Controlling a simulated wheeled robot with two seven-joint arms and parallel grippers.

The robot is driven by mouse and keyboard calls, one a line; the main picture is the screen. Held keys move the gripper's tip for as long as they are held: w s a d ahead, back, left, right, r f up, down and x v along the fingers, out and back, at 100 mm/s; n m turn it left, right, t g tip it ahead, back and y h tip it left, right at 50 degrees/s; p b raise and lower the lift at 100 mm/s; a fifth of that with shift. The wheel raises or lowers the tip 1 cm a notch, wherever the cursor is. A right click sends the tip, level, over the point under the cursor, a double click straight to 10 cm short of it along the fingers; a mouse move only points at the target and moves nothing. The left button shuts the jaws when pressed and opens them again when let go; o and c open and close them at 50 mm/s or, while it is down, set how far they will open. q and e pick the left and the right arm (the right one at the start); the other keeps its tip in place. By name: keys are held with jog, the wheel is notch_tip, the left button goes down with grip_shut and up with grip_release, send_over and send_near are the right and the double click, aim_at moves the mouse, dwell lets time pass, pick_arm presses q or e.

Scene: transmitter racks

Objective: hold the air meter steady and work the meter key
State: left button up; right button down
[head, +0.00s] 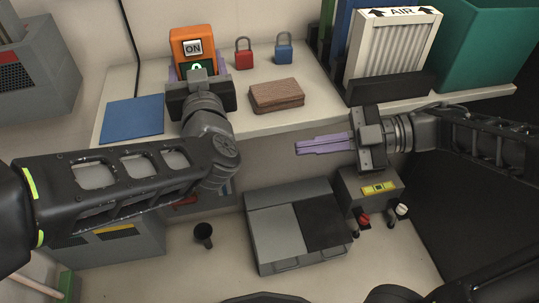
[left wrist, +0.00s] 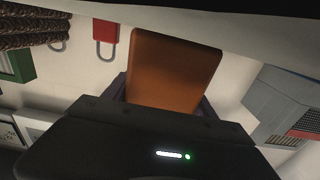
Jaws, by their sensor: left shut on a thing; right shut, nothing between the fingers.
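The air meter (head: 192,36) is an orange box with a display reading ON and a green mark below it. It stands upright on the shelf at the upper left in the head view. My left gripper (head: 198,76) is shut on its sides, and the orange body (left wrist: 174,70) fills the middle of the left wrist view. The meter's lower part is hidden by the gripper. My right gripper (head: 308,146) is shut and empty, its purple fingers pointing left in front of the shelf edge, well apart from the meter. The meter key cannot be made out for certain.
On the shelf are a blue mat (head: 133,119), a brown block (head: 277,95), a red padlock (head: 244,56), a blue padlock (head: 284,50) and a white AIR filter (head: 393,45). Below stand a grey case (head: 272,235) and a dark cup (head: 203,233).

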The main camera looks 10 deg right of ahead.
notch_tip(320, 180, down, 5)
jog(key=s+a+m, duration=0.1)
jog(key=a+m, duration=0.1)
jog(key=m, duration=0.1)
jog(key=w+a+f+m+t+h, duration=0.3)
jog(key=w+f+m, duration=0.5)
jog(key=w, duration=0.4)
jog(key=shift+f+t+h, duration=0.5)
jog(key=shift+f+t, duration=0.25)
jog(key=shift+t, duration=0.35)
jog(key=shift+w, duration=0.1)
pick_arm(q)
jog(key=o, duration=1.7)
jog(key=s, duration=1.2)
